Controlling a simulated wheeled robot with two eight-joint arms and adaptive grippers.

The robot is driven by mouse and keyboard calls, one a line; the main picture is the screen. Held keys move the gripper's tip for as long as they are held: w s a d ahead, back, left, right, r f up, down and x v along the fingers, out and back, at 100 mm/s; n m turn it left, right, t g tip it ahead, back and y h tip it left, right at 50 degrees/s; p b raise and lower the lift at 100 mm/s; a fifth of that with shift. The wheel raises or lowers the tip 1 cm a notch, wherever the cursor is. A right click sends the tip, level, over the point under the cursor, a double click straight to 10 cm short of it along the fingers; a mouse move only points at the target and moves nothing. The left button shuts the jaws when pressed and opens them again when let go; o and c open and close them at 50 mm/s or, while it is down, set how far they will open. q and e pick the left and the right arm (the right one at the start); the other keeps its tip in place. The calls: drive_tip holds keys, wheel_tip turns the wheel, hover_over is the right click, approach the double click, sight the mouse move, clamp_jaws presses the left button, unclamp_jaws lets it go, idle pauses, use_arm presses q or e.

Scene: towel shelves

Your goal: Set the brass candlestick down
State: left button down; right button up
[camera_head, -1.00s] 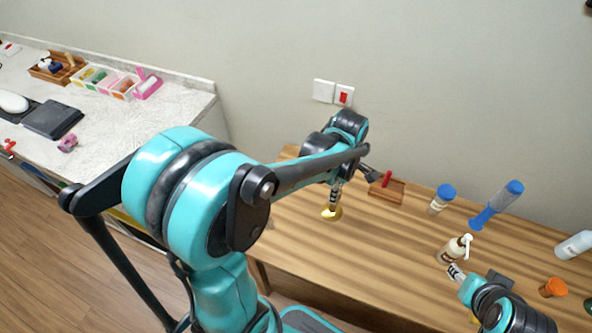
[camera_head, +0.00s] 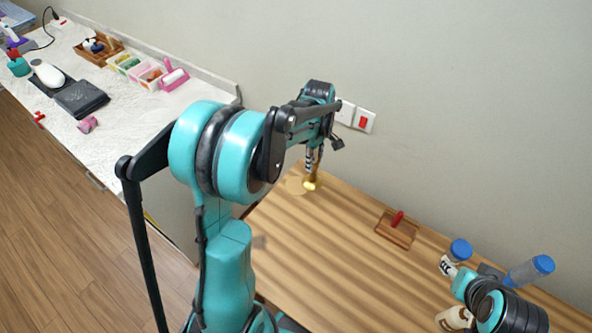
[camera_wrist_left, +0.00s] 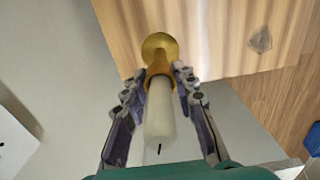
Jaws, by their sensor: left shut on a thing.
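The brass candlestick (camera_head: 311,184) is at the far left corner of the wooden table (camera_head: 300,250), below my left gripper (camera_head: 314,158). In the left wrist view the candlestick's round brass base (camera_wrist_left: 160,43) points away from me over the table, and its white candle (camera_wrist_left: 160,112) points toward me. My left gripper (camera_wrist_left: 160,80) is shut on the candlestick, one finger on each side. I cannot tell whether the base touches the table. My right gripper (camera_head: 447,266) is at the right near a blue-capped bottle; its finger opening is not clear.
A small wooden tray (camera_head: 384,230) with a red item stands right of the candlestick. Blue-capped bottles (camera_head: 460,250) and a pump bottle (camera_head: 455,318) are farther right. The table's middle is clear. A white counter (camera_head: 110,125) with several items is at the left.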

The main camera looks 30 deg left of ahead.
sight(311, 182)
use_arm(q)
drive_tip(key=w+a+f+b, duration=0.1)
drive_tip(key=a+f+b, duration=0.1)
drive_tip(key=a+f, duration=0.4)
wheel_tip(311, 182, down, 2)
drive_tip(key=shift+w+a+f+b, duration=0.1)
drive_tip(key=shift+w+a+b, duration=0.1)
drive_tip(key=shift+a+b, duration=0.2)
drive_tip(key=shift+f, duration=0.1)
drive_tip(key=c, duration=1.2)
unclamp_jaws()
